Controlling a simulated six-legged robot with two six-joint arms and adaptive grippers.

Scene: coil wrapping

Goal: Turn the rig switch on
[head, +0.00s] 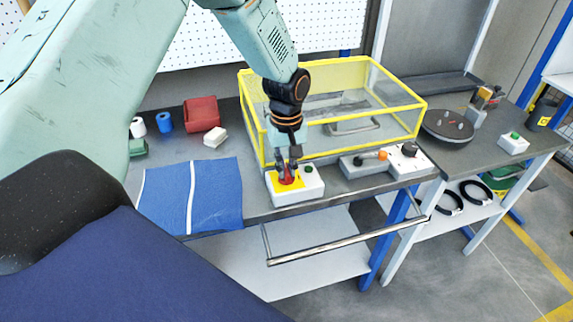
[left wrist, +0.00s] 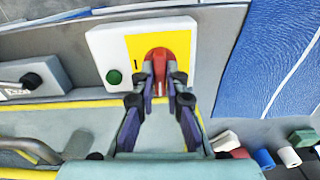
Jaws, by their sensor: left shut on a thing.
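The rig switch is a red rotary knob (left wrist: 162,64) on a yellow plate, on a white box (head: 310,187) with a green button (head: 308,169) at the front edge of the bench. The red knob (head: 286,177) also shows in the head view. My left gripper (head: 287,163) reaches down onto the knob and is shut on it. In the left wrist view, the left gripper's fingers (left wrist: 160,90) sit on both sides of the knob's near end. My right gripper is not in view.
A yellow-framed clear enclosure (head: 427,104) stands right behind the switch box. A grey box with an orange-tipped lever (head: 362,163) and a box with a black knob (head: 409,149) are to the right. A blue mat (head: 215,190) lies left. A metal rail (head: 340,240) runs below the front edge.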

